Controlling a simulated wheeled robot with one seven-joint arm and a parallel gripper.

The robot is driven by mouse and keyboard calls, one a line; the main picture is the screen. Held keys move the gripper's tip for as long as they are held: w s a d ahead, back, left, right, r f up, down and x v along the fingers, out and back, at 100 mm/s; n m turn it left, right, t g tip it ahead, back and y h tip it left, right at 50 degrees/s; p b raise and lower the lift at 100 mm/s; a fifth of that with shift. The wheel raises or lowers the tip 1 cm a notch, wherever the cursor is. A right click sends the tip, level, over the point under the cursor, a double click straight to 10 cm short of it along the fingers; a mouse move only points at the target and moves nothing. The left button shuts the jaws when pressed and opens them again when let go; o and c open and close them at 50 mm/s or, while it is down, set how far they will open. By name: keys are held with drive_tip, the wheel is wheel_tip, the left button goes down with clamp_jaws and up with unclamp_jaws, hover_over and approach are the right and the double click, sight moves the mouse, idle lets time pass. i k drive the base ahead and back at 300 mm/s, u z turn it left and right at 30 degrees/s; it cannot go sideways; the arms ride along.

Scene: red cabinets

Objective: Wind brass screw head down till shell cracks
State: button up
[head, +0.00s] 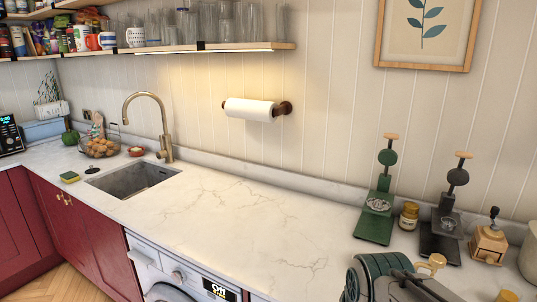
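A brass-coloured piece with a rounded, looped head (433,262), which looks like the brass screw head, shows at the lower right of the head view, on the worktop's right part. Its lower part is hidden behind a dark arm part. No nut or shell can be made out. My arm's end with my gripper (420,290) enters at the bottom edge, dark green and grey, just in front of and below the brass piece. The fingers are not clear, and I cannot tell whether they touch it.
A green stand (376,220), a gold-lidded jar (409,215), a black stand (443,228) and a wooden grinder (489,242) stand along the wall at right. The marble worktop (230,215) is clear in the middle. A sink (135,180) lies left, with a shelf (200,48) above.

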sight(437, 261)
drive_tip(key=u, duration=1.3)
drive_tip(key=k, duration=0.9)
drive_tip(key=z, duration=1.25)
drive_tip(key=i, duration=0.5)
drive_tip(key=u, duration=0.05)
